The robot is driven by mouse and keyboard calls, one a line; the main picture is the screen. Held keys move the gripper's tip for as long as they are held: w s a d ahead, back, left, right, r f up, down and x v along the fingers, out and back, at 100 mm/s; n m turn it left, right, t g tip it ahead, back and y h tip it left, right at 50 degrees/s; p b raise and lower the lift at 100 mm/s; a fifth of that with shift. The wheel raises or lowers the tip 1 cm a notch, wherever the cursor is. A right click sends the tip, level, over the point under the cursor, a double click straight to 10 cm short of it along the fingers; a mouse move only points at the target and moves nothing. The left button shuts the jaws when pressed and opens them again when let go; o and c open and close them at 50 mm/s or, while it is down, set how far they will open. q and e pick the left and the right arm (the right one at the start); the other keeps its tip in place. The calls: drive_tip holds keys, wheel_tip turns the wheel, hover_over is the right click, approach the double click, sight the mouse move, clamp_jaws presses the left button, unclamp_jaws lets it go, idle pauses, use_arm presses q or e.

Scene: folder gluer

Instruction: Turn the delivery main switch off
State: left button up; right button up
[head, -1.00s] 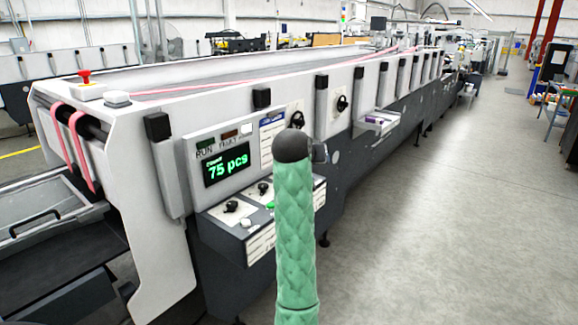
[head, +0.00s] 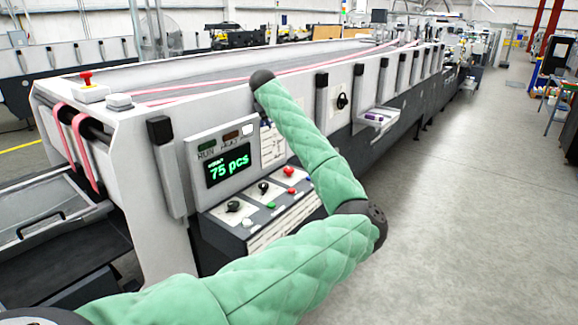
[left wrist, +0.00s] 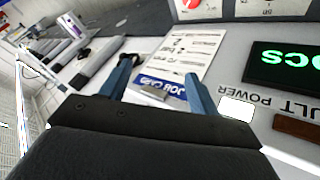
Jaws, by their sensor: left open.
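No readable label marks the delivery main switch. A black rotary knob (head: 342,101) on a pale plate sits on the machine's side, right of my left arm. A dark knob-like shape (left wrist: 84,54) shows beyond the fingers in the left wrist view; I cannot tell which knob it is. The control panel below the display carries two black selector knobs, a left one (head: 233,206) and a right one (head: 263,187). My left gripper (left wrist: 160,68) is open and empty, its blue fingers in front of the job card (left wrist: 180,58). In the head view my arm hides it. My right gripper is not in view.
The lit "75 pcs" display (head: 228,165) stands above the panel. Red buttons (head: 289,171) and a green button sit near the knobs. A red emergency button (head: 86,78) is on top at left. A small tray (head: 377,118) juts from the side.

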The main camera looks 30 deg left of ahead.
sight(289, 169)
use_arm(q)
drive_tip(key=shift+w+f+m+g+y+p, duration=0.1)
drive_tip(key=shift+w+f+m+g+p, duration=0.85)
drive_tip(key=shift+f, duration=2.9)
drive_tip(key=shift+w+f+m+g+y+p, duration=0.15)
drive_tip(key=shift+w+f+g, duration=0.35)
drive_tip(key=shift+w+f, duration=2.2)
drive_tip(key=shift+f+m+g+y+p, duration=0.1)
drive_tip(key=shift+f+m+g+p, duration=0.55)
drive_tip(key=shift+f, duration=4.4)
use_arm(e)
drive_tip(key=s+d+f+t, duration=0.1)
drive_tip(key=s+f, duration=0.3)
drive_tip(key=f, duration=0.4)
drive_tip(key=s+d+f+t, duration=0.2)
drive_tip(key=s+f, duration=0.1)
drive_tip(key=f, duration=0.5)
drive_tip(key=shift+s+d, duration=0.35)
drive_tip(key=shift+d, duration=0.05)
use_arm(q)
drive_tip(key=shift+n, duration=0.25)
drive_tip(key=c, duration=1)
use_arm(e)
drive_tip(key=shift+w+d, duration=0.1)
